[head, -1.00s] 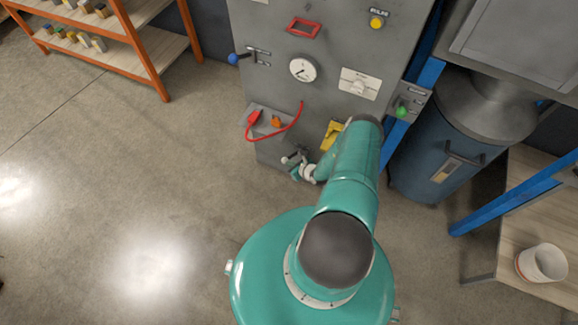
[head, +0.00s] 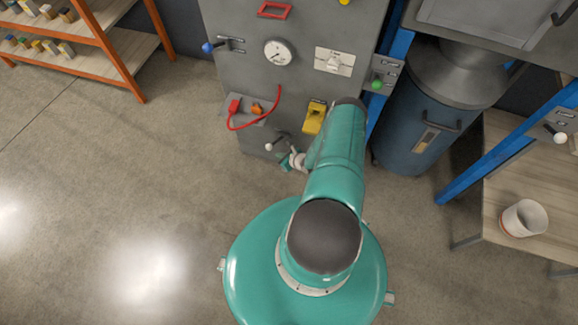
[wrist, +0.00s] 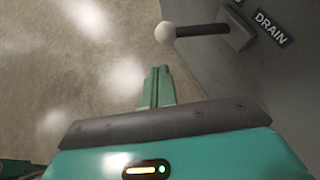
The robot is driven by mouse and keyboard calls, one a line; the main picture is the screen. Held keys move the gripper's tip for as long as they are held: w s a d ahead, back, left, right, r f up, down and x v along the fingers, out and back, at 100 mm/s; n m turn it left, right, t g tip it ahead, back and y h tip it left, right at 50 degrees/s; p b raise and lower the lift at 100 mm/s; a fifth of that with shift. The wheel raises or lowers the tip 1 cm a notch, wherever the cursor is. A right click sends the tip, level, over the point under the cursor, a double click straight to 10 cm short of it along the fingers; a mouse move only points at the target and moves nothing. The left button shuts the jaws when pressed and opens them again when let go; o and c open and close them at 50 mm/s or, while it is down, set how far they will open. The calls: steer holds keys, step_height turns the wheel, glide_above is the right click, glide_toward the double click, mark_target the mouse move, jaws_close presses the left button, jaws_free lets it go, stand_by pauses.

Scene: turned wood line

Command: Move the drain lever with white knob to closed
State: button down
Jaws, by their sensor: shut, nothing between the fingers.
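The drain lever's white knob (wrist: 165,32) shows in the wrist view at the end of a dark rod that sticks out of a grey panel, beside a DRAIN label (wrist: 271,28). In the head view the knob (head: 268,147) is small, low on the panel front. My gripper (wrist: 158,72) is shut and empty, its fingertips just below the knob in the wrist picture and apart from it. In the head view my gripper (head: 285,162) is partly hidden by my arm, to the right of and below the knob. The lever's marked positions cannot be read.
The grey panel (head: 230,80) also carries a blue-knobbed lever (head: 208,47), a gauge (head: 280,52), a red cable (head: 277,108) and a yellow part (head: 314,117). A blue drum (head: 415,110) stands right. The floor (head: 130,190) on the left is clear.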

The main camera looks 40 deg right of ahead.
steer(key=s+a+r, duration=0.1)
steer(key=s+r, duration=0.5)
steer(key=s, duration=0.1)
steer(key=shift+s+a+r, duration=0.15)
steer(key=shift+s+a, duration=0.15)
steer(key=shift+a, duration=0.05)
steer(key=shift+s, duration=0.1)
